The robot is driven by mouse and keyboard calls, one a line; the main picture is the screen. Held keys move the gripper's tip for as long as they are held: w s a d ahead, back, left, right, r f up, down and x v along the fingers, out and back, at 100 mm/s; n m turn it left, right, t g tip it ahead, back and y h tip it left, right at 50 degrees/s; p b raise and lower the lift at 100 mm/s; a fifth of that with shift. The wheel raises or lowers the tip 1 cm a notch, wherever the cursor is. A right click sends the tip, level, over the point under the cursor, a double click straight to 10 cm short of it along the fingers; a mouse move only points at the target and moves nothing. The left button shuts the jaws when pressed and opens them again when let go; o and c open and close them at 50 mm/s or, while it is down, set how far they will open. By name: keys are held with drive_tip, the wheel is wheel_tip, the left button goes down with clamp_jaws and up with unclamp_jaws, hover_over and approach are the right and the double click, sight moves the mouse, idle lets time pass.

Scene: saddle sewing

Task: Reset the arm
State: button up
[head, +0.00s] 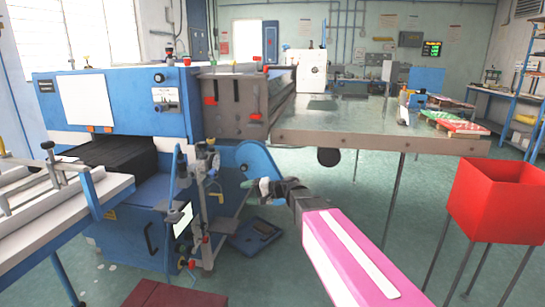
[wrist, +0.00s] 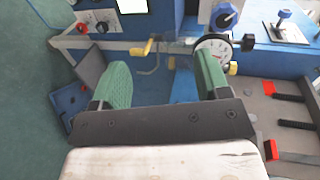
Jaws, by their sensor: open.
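My gripper (head: 262,189) is in the middle of the head view, at the end of my pink and white arm, in front of the blue machine (head: 120,100). In the wrist view my gripper (wrist: 163,70) shows two green fingers standing wide apart with nothing between them. A round white gauge (wrist: 213,46) lies behind the right finger and is partly hidden. A yellow-handled lever (wrist: 150,46) shows beyond the gap between the fingers. In the head view I cannot tell whether the fingers touch the machine.
A grey metal table (head: 380,125) extends right from the machine. A red bin (head: 495,200) stands on legs at the right. A blue tray (head: 255,235) lies on the floor below my gripper. A white-railed bench (head: 60,215) is at the left. The green floor between table and bin is open.

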drive_tip(key=s+d+f+h, duration=0.5)
drive_tip(key=d+f, duration=0.2)
drive_tip(key=d, duration=0.3)
drive_tip(key=s+d+f+g+h, duration=0.1)
drive_tip(key=s+d+f+h, duration=0.4)
drive_tip(key=d, duration=0.6)
drive_tip(key=s+d+f+n+g+h, duration=0.1)
drive_tip(key=s+d+f+h, duration=0.3)
drive_tip(key=d+f, duration=0.5)
drive_tip(key=shift+s+d+f+h, duration=0.15)
drive_tip(key=shift+s+d+h, duration=0.3)
drive_tip(key=shift+d, duration=0.65)
drive_tip(key=shift+c, duration=0.2)
